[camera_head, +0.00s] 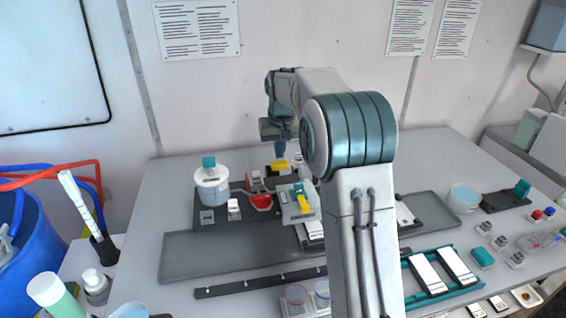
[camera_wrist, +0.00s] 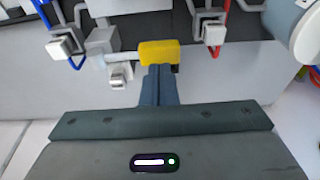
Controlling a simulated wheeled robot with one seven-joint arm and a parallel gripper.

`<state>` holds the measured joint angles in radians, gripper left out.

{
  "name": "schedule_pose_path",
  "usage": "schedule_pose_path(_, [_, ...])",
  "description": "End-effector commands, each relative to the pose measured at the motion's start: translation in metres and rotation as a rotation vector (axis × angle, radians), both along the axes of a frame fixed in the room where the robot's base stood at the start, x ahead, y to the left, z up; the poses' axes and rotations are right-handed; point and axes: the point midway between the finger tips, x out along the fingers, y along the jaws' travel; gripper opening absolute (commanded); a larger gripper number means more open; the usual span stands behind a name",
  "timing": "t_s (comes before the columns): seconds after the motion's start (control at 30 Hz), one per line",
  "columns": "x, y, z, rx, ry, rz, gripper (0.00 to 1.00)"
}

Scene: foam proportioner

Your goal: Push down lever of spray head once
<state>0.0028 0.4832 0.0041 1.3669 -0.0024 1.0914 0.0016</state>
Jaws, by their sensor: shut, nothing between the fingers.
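A yellow block-shaped part (camera_head: 279,164), which looks like the spray head's lever, is just below my gripper (camera_head: 280,151) in the head view. In the wrist view, the yellow part (camera_wrist: 159,52) is right at the tips of my gripper's fingers (camera_wrist: 158,75). The fingers are shut together and hold nothing. They overlap the part's near edge in the picture, and I cannot tell if they touch it. A second yellow piece (camera_head: 302,202) sits on a pale grey unit (camera_head: 290,212) nearer to me. The rest of the spray head is hard to make out.
A white tub with a teal top (camera_head: 212,185) stands to the left, and a red round part (camera_head: 261,202) lies between. In the wrist view, pale blocks with blue (camera_wrist: 66,42) and red tubing (camera_wrist: 213,35) flank the yellow part. The grey mat (camera_head: 200,255) is largely clear.

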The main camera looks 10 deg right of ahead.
Motion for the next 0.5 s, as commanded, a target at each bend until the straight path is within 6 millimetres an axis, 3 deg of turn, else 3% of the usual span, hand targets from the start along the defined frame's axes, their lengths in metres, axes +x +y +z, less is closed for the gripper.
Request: schedule_pose_path(0.5, [-0.0001,0.0,-0.008,0.0,0.001,0.0,0.0])
